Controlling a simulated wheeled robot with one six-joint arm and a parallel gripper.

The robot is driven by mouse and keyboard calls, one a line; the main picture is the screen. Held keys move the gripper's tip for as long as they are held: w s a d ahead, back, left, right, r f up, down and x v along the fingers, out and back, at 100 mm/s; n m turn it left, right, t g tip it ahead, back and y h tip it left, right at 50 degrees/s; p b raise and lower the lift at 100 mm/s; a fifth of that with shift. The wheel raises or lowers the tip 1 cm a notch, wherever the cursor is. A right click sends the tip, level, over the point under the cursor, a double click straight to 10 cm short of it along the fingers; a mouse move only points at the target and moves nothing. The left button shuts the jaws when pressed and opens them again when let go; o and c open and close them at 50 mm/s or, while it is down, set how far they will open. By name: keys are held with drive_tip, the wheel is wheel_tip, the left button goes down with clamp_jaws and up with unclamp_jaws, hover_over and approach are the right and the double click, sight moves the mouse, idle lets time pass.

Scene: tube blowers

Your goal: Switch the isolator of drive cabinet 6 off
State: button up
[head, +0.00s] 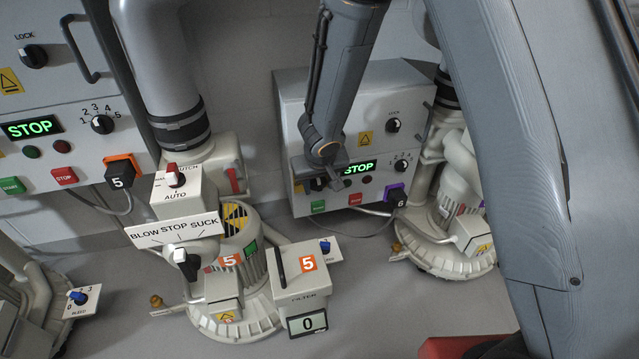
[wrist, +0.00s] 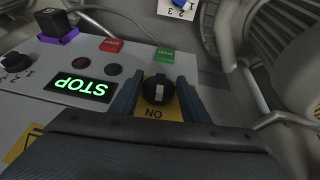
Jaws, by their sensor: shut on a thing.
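The isolator is a black round knob with a light mark (wrist: 158,91) on a yellow plate (wrist: 155,112) lettered ON, upside down in the wrist view. The light mark points along the line to ON. My gripper (wrist: 157,95) has a blue finger on each side of the knob and is shut on it. In the head view my gripper (head: 319,178) largely hides the knob.
The green button (wrist: 164,55) and red button (wrist: 112,45) sit close to the isolator. A LOCK knob (head: 393,125) and numbered selector (head: 401,165) are on the same panel. The blower (head: 455,235) stands right of the cabinet, and filter box 5 (head: 297,270) stands in front.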

drive_tip(key=shift+s+a+f+n+t+h, duration=0.1)
drive_tip(key=shift+n+t+h, duration=0.05)
drive_tip(key=shift+h, duration=0.4)
drive_tip(key=shift+a+f+n+t+h, duration=0.1)
drive_tip(key=shift+n+t+h, duration=0.05)
drive_tip(key=shift+h, duration=0.4)
drive_tip(key=shift+a+f+t+h+b, duration=0.1)
drive_tip(key=shift+t+h+b, duration=0.2)
drive_tip(key=shift+h+b, duration=0.6)
drive_tip(key=shift+n+t+h+b, duration=0.45)
drive_tip(key=shift+h+b, duration=0.35)
drive_tip(key=shift+h, duration=0.2)
drive_tip(key=shift+a+n+t+h+b, duration=0.1)
drive_tip(key=shift+n+t+h+b, duration=0.3)
drive_tip(key=shift+h, duration=0.7)
drive_tip(key=o, duration=1)
